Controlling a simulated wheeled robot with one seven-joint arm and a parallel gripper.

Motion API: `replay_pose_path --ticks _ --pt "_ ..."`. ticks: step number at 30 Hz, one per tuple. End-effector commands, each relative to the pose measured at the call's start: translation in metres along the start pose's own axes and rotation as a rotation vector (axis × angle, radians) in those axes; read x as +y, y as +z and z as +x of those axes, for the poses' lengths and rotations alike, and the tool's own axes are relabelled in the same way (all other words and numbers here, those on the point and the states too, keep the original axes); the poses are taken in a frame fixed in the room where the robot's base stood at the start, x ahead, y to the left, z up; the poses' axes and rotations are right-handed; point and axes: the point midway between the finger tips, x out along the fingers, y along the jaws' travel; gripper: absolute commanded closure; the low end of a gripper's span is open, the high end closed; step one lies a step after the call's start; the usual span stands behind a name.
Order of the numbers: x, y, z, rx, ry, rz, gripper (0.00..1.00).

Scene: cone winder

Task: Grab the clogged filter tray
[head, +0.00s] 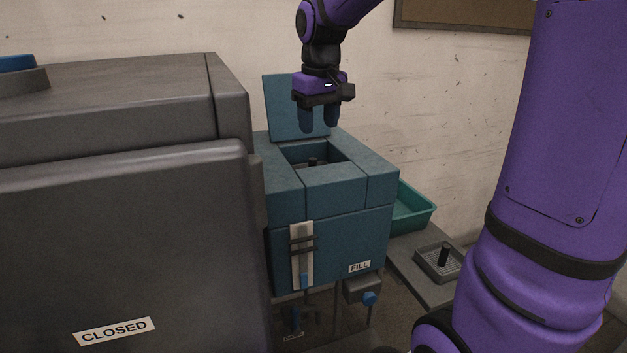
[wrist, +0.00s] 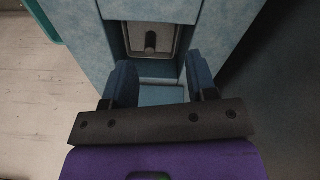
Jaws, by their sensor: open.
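A blue box-shaped tank (head: 330,240) has an opening in its top, with its lid (head: 288,108) standing up behind. Inside the opening sits a grey filter tray (wrist: 168,44) with a dark upright handle (wrist: 151,42). In the head view mainly the handle (head: 313,161) shows; the opening's walls hide most of that tray. My gripper (head: 319,126) is open and empty above the tank, fingers pointing down. In the wrist view my gripper's fingers (wrist: 160,82) are spread apart, with the tray ahead of them, not between them. I cannot tell whether this tray is clogged.
A second grey tray (head: 428,265) with a black handle lies on the side surface at right. A teal bin (head: 412,210) stands behind it. A large grey machine cover (head: 120,230) labelled CLOSED fills the left. A FILL label (head: 360,267) marks the tank's front.

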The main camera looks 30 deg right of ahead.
Motion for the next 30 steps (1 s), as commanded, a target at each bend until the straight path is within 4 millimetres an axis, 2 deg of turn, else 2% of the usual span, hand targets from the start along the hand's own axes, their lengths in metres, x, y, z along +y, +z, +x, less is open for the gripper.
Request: replay_pose_path --ticks 1,3,9,14,21,30 --pt "0.006 -0.013 0.009 -0.023 -0.007 0.000 0.48" --pt "0.014 -0.028 0.018 -0.047 -0.016 -0.004 0.48" --pt "0.026 -0.052 0.036 -0.087 -0.034 -0.011 0.48" --pt "0.029 -0.056 0.049 -0.097 -0.038 -0.012 0.48" --pt "0.028 -0.053 0.084 -0.098 -0.038 -0.013 0.48" --pt "0.028 -0.054 0.105 -0.096 -0.038 -0.013 0.48"
